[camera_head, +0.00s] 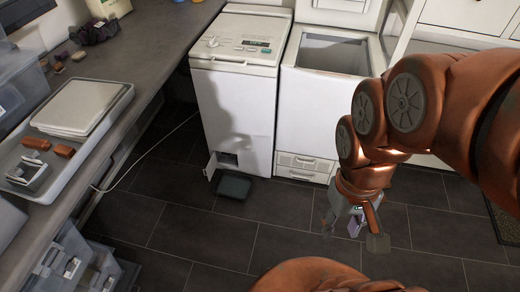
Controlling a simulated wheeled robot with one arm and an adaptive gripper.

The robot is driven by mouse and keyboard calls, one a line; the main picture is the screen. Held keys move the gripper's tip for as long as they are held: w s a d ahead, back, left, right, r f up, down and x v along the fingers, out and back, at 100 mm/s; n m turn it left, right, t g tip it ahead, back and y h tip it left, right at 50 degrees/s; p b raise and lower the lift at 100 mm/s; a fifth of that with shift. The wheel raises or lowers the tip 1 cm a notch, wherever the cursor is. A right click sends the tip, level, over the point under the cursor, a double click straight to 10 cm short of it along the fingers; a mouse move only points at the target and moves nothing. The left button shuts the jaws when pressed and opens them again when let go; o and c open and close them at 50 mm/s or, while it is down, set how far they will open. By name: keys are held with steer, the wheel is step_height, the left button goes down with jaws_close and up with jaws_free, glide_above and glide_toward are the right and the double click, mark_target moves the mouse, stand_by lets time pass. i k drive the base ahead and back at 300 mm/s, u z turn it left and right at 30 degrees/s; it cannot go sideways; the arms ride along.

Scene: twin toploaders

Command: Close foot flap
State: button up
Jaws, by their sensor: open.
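The foot flap (211,166) is a small white panel at the bottom left of the closed white toploader (232,105). It stands swung out at the left side of a dark opening low in the machine's front. My gripper (354,228) hangs over the floor tiles to the right of the flap, well apart from it. Its fingers are spread, and I see nothing held between them. A small purplish part shows between the fingers.
A dark shallow tray (234,187) lies on the floor just in front of the opening. A second toploader (331,95) with its lid up stands to the right. A grey counter (150,55) runs along the left, with clear bins below.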

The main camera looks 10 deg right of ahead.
mark_target(211, 167)
steer(key=z, duration=0.4)
steer(key=i, duration=1.3)
steer(key=u, duration=1.1)
steer(key=i, duration=0.25)
steer(key=z, duration=1.65)
steer(key=k, duration=1.7)
steer(key=u, duration=0.85)
